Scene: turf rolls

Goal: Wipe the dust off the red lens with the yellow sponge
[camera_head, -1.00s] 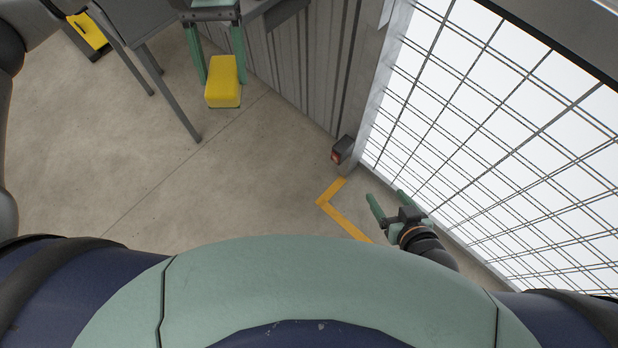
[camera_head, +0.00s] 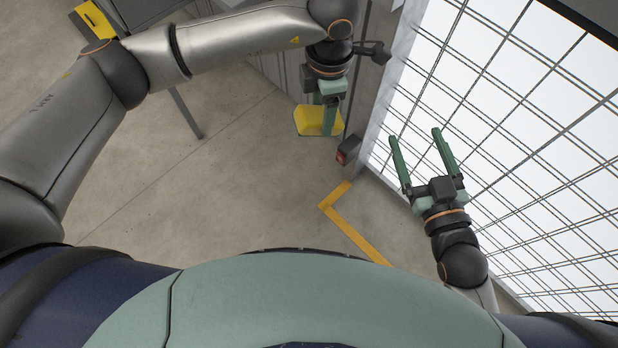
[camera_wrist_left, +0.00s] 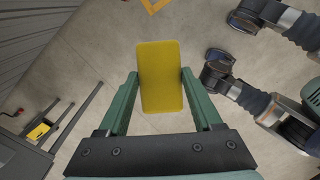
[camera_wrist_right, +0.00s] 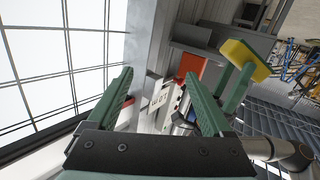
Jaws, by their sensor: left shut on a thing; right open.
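The yellow sponge (camera_head: 304,122) is held in my left gripper (camera_head: 322,128), which is shut on it near the wall. The left wrist view shows the sponge (camera_wrist_left: 160,76) between both fingers. The red lens (camera_head: 341,157) is on a small dark housing low beside the post, just below and right of the sponge, apart from it. Dust on it is too small to make out. My right gripper (camera_head: 415,137) is open and empty, right of the lens. The right wrist view shows the sponge (camera_wrist_right: 246,60) and a red-orange face (camera_wrist_right: 190,65), perhaps the lens.
A wire mesh fence (camera_head: 500,130) runs along the right, close to my right gripper. A corrugated wall stands behind the sponge. A yellow floor line (camera_head: 345,222) lies below the lens. A table with a yellow item (camera_head: 97,20) is at the upper left. The floor at left is clear.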

